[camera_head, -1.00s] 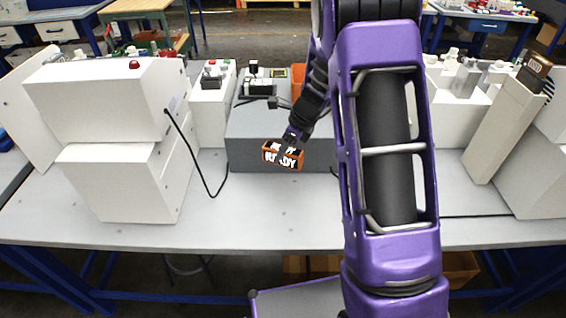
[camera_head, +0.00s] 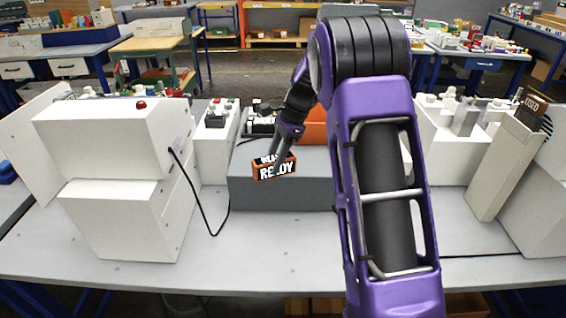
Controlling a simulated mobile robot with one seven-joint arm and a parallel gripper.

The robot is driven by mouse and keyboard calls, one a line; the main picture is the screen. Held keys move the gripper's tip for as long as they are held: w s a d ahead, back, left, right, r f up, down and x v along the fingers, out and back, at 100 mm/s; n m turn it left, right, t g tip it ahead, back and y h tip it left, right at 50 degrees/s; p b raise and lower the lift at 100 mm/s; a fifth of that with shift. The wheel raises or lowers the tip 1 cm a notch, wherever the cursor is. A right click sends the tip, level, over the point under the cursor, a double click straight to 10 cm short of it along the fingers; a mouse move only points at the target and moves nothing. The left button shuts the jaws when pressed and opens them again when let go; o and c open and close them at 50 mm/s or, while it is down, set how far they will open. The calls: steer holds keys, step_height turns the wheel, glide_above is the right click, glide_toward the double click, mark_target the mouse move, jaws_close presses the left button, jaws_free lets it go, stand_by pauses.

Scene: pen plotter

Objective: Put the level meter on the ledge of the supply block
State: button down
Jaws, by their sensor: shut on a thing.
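My gripper (camera_head: 286,140) is shut on a small orange-framed box (camera_head: 263,174) with white READY lettering on a black face, which I take to be the level meter. The box is slightly tilted. In the picture it overlaps the top of a long grey block (camera_head: 270,197), near its front edge. I cannot tell whether it touches the block. The grey block may be the supply block; its right part is hidden behind my purple arm. No label shows which surface is the ledge.
A large white housing (camera_head: 105,145) with a red button stands at left, its black cable trailing on the table (camera_head: 255,250). A narrow white unit (camera_head: 216,150) adjoins the grey block. An orange box (camera_head: 314,131) and black devices are behind. White units stand at right.

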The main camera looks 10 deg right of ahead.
steer(key=n, duration=0.1)
steer(key=n+g, duration=0.1)
steer(key=n, duration=0.1)
steer(key=w+a+n+h, duration=0.1)
steer(key=n, duration=0.1)
steer(key=shift+w+r+g, duration=0.1)
steer(key=shift+g, duration=0.3)
steer(key=w+d+r+n+t+h, duration=0.1)
steer(key=w+r+n+h, duration=0.25)
steer(key=n, duration=0.95)
steer(key=w+d+r+n+t+h, duration=0.1)
steer(key=w+r+n+h, duration=0.3)
steer(key=n, duration=0.9)
steer(key=shift+n+h, duration=0.3)
steer(key=shift+h, duration=0.05)
steer(key=f, duration=1.1)
steer(key=shift+s+a, duration=0.2)
steer(key=shift+s, duration=0.2)
steer(key=shift+f, duration=0.15)
steer(key=shift+c, duration=2)
jaws_free()
